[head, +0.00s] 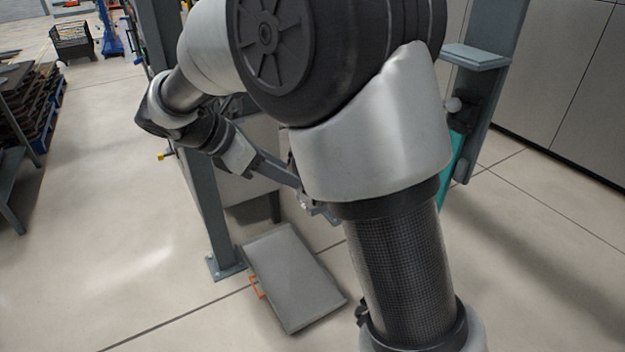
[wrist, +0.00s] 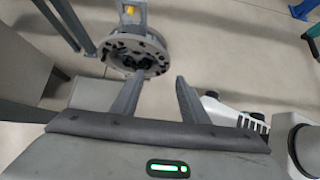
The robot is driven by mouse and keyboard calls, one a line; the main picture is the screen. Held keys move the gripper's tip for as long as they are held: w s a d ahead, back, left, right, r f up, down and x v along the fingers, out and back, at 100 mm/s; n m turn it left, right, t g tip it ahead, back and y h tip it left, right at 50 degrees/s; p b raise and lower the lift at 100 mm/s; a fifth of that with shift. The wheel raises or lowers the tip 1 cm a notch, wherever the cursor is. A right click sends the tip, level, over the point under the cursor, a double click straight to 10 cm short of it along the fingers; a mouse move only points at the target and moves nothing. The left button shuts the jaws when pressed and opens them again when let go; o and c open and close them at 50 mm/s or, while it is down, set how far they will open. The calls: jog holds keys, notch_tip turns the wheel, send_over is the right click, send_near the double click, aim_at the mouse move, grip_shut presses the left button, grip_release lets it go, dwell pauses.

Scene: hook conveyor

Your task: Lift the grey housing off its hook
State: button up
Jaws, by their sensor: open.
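The grey housing (wrist: 150,42) is a round, flanged part with a dark hollow middle and holes around its rim, at the upper middle of the wrist view. It hangs below a grey bracket with a yellow piece (wrist: 131,9); the hook contact itself cannot be made out. My gripper (wrist: 159,78) is open with nothing between its fingers. The left fingertip overlaps the housing's lower rim in the picture; I cannot tell whether they touch. The right finger is clear of it, to the right. In the head view my arm covers the middle, and I cannot make out the housing.
In the head view a grey post (head: 207,205) stands left of centre beside a low grey platform (head: 290,275) with an orange handle (head: 257,287). Another post (head: 497,75) with a small shelf (head: 476,56) stands at right. Open floor lies at left.

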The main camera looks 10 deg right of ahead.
jog(key=b+x, duration=0.1)
jog(key=x, duration=0.7)
jog(key=shift+d, duration=0.55)
jog(key=shift+s+f, duration=0.1)
jog(key=shift+c, duration=0.4)
